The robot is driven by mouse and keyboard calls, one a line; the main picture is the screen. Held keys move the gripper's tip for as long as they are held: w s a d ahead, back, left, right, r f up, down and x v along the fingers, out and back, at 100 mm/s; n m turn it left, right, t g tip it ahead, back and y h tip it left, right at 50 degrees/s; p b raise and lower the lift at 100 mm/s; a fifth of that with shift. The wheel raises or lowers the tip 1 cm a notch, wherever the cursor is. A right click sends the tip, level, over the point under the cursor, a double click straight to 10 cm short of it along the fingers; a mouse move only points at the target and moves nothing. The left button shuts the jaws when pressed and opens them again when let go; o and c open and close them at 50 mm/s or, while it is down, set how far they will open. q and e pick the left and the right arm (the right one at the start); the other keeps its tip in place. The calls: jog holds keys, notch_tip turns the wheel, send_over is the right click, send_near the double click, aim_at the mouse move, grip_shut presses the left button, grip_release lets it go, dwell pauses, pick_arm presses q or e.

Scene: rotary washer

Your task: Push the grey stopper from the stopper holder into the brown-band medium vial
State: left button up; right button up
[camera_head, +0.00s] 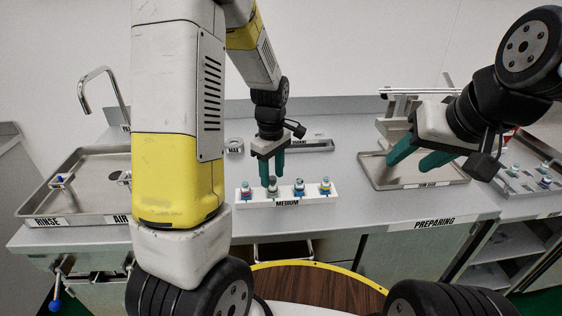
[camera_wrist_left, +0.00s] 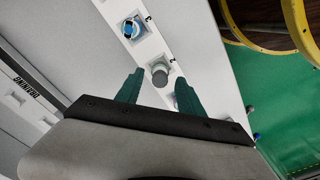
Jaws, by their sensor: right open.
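The grey stopper (camera_head: 272,184) is at the second place from the left in the white rack marked MEDIUM (camera_head: 287,201), apparently on top of a vial there. The vial's brown band (camera_head: 272,193) is small and hard to make out. In the left wrist view the grey stopper (camera_wrist_left: 160,73) lies beyond and between my left fingertips, beside the number 2. My left gripper (camera_head: 272,172) points down just above it. Its green fingers (camera_wrist_left: 159,92) are apart, with clear gaps beside the stopper. My right gripper (camera_head: 412,158) is open and empty over the tray at the right. I cannot identify a separate stopper holder.
Other capped vials stand close by in the rack, including one with a blue-and-white top (camera_wrist_left: 132,28). A steel sink tray (camera_head: 80,205) lies at the left and a flat metal tray (camera_head: 455,178) at the right. The counter's front is mostly clear.

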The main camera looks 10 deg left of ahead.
pick_arm(q)
jog(key=shift+r, duration=0.1)
notch_tip(320, 180, up, 8)
jog(key=shift+f, duration=0.1)
jog(key=s+r+m+t+h, duration=0.1)
jog(key=s+r+m+t, duration=0.2)
jog(key=s+r+m, duration=0.3)
jog(key=s+r+m+t+h, duration=0.1)
jog(key=s+r+m+t, duration=0.2)
jog(key=s+r+m, duration=0.3)
jog(key=shift+s+d+r+m, duration=0.15)
jog(key=shift+s+r+m, duration=0.35)
jog(key=shift+s, duration=2.3)
